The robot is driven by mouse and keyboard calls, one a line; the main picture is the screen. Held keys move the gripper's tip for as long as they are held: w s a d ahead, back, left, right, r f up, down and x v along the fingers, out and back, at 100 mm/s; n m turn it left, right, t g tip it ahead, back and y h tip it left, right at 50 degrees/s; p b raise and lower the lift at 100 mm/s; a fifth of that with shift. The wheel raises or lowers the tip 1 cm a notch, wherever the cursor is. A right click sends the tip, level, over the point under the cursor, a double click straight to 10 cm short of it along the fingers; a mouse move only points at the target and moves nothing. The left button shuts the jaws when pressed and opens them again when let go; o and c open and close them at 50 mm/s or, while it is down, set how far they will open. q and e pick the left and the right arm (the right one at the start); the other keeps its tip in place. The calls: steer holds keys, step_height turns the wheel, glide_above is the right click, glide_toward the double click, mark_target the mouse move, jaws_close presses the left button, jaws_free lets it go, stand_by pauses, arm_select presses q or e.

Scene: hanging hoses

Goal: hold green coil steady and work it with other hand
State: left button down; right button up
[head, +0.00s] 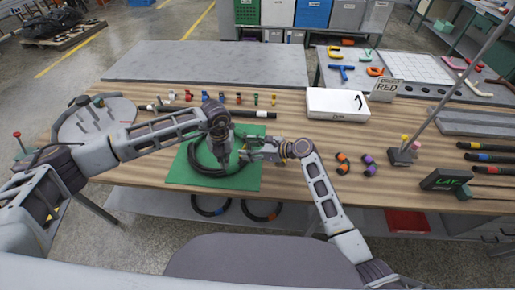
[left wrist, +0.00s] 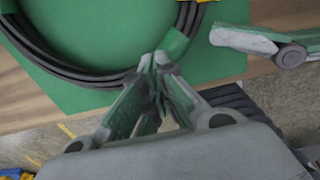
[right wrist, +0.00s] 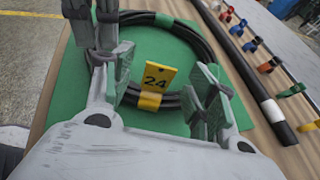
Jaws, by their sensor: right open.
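The coil is a loop of black hose (head: 195,158) lying on a green mat (head: 180,179). It has a green band (left wrist: 178,44) in the left wrist view, and a yellow band and yellow tag marked 24 (right wrist: 158,77) in the right wrist view.
Several coloured clips (head: 220,98) and a straight black hose (head: 250,113) lie behind the mat. A white box (head: 335,103) stands to the right, with orange and purple pieces (head: 367,160) in front of it. Two more coils (head: 260,211) hang below the table edge.

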steer(key=shift+x, duration=1.45)
steer(key=shift+c, duration=0.2)
jaws_close()
arm_select(q)
steer(key=shift+f, duration=1.4)
stand_by(1.1)
steer(key=shift+s+f, duration=0.15)
steer(key=shift+f, duration=0.1)
arm_select(e)
steer(key=shift+s, duration=0.1)
stand_by(0.9)
steer(key=shift+r, duration=0.35)
